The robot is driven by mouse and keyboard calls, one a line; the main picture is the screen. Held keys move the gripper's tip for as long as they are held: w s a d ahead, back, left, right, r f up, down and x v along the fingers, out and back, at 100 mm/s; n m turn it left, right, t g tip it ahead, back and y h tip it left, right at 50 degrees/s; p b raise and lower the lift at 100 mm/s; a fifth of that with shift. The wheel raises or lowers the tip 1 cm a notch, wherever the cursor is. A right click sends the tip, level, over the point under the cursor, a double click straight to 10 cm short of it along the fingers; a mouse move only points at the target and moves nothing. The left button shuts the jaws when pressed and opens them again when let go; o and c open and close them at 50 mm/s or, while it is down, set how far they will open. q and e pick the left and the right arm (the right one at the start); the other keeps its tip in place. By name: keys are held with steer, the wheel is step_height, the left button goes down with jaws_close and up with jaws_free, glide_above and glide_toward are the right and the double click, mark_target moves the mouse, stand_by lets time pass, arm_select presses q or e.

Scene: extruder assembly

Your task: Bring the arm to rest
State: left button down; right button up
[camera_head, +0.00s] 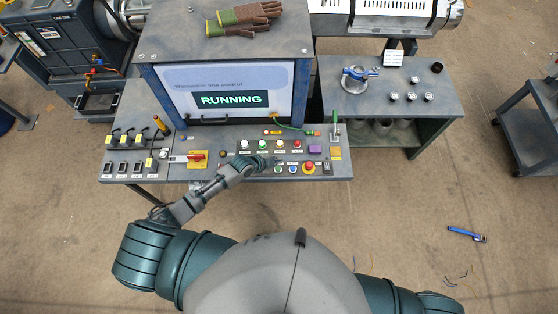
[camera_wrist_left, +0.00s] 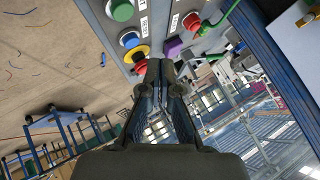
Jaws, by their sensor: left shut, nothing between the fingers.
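My left arm reaches over the control desk (camera_head: 225,172) from the lower left. My left gripper (camera_head: 270,161) is at the button panel, near the green and blue buttons in its lower row. In the left wrist view the gripper's (camera_wrist_left: 160,68) two dark fingers are together and hold nothing. Their tips lie just below a red emergency-stop button on a yellow ring (camera_wrist_left: 136,54) in the picture; I cannot tell whether they touch the panel. Of my right arm only a part shows at the lower right; its gripper is out of view.
A screen (camera_head: 230,95) reading RUNNING stands behind the panel. A red rotary switch (camera_head: 196,155) and a row of small switches are at the left. Gloves (camera_head: 243,18) lie on the cabinet. A side table (camera_head: 435,85) holds small parts. A blue tool (camera_head: 467,234) lies on the floor.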

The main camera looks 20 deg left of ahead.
arm_select(q)
steer(key=s+d+r+n+g, duration=0.1)
steer(key=s+d+r+n, duration=0.15)
steer(key=s, duration=0.45)
steer(key=s+a+r+n+g+y, duration=0.1)
steer(key=s+a+r+n+y, duration=0.2)
steer(key=s+a+n, duration=0.45)
steer(key=s+a+r+n+g+y, duration=0.2)
steer(key=s+r+n, duration=0.2)
steer(key=s, duration=0.6)
step_height(320, 180, down, 26)
steer(key=s+b, duration=0.1)
steer(key=b, duration=0.1)
steer(key=s+a+f+g+b, duration=0.1)
steer(key=s+a+f+g, duration=0.1)
steer(key=s+f, duration=1.6)
steer(key=shift+s+a+f+y, duration=0.3)
steer(key=shift+s+a+f, duration=0.1)
steer(key=shift+a+f, duration=0.25)
